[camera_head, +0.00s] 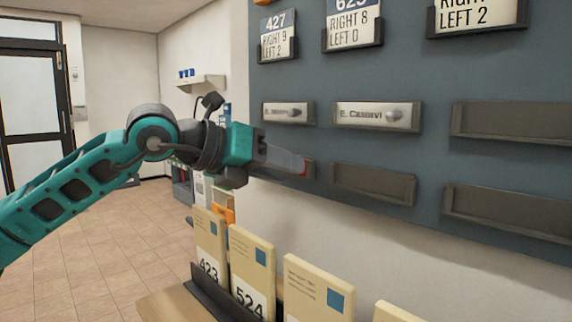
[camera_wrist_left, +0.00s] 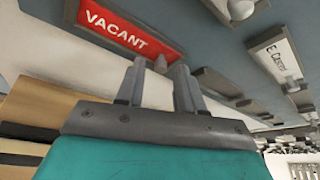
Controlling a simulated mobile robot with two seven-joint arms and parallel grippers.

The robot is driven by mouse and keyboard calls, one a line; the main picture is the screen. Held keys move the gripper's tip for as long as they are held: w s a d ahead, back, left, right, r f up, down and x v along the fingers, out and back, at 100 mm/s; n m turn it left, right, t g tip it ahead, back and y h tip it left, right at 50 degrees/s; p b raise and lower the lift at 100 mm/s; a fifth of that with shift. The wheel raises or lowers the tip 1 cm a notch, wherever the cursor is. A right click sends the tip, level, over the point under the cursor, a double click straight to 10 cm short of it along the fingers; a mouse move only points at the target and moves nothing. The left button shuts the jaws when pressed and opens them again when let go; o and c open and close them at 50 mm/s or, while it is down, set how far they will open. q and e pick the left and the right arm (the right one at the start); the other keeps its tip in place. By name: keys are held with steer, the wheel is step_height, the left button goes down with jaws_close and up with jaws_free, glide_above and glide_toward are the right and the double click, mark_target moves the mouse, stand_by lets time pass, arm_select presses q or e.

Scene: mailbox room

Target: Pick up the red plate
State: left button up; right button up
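The red plate (camera_wrist_left: 129,30) reads "VACANT" in the left wrist view and sits in a holder on the grey wall board. A small knob (camera_wrist_left: 160,63) sticks out near its right end. My left gripper (camera_head: 300,163) is at the plate, pointing at the board. In the left wrist view its two fingers (camera_wrist_left: 159,68) are apart, with the knob between or just beyond their tips. Contact cannot be told. My right gripper is not in view.
The board holds metal name plates (camera_head: 376,116), empty holders (camera_head: 373,184) and number cards (camera_head: 352,25). Below stand several numbered envelopes (camera_head: 252,268) in a dark rack (camera_head: 205,292) on a wooden surface (camera_head: 165,305). Open tiled floor (camera_head: 110,250) lies at the left.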

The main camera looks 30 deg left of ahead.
arm_select(q)
jaws_close()
stand_by(0.3)
steer(key=shift+r+p, duration=0.4)
steer(key=shift+r, duration=1.2)
steer(key=shift+s+a+r, duration=0.1)
steer(key=shift+s+r, duration=0.05)
steer(key=shift+r, duration=0.15)
steer(key=s+a+b, duration=0.3)
steer(key=s+a, duration=0.1)
steer(key=s, duration=0.3)
steer(key=s+a+b, duration=0.4)
steer(key=s+a, duration=0.1)
steer(key=s, duration=0.3)
steer(key=shift+s+f, duration=0.1)
steer(key=shift+s, duration=0.05)
